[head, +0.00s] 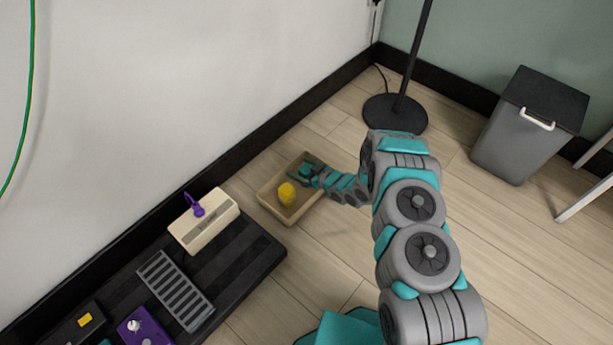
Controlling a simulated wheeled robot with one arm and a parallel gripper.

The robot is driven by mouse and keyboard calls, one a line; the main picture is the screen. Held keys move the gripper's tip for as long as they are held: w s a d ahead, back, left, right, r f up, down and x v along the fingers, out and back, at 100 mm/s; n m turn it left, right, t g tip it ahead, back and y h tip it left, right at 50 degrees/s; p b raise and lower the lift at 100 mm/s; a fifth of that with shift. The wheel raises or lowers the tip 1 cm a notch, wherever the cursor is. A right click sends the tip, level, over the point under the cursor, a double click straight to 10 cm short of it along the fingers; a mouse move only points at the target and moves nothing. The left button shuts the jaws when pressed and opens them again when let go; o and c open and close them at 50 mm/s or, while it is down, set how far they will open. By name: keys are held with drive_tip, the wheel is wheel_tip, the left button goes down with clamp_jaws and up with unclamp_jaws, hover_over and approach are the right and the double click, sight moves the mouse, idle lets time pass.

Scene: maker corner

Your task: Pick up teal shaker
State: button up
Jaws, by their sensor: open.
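A shallow tan box (268,205) stands on the floor beside the wall. My gripper (306,172) is open at the far right part of the box, reaching in over its rim from the right. Dark teal shapes show around my fingers there. I cannot tell for sure which of them is the teal shaker and which is my own teal gripper. Whether my fingers touch anything is too small to see.
A yellow object (287,193) lies in the box, close to my gripper. A black platform (245,262) at the lower left holds a cream box (205,222) and a grey slotted panel (175,290). A lamp base (395,113) and grey bin (527,125) stand behind.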

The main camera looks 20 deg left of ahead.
drive_tip(key=shift+c, duration=0.2)
clamp_jaws()
idle(0.6)
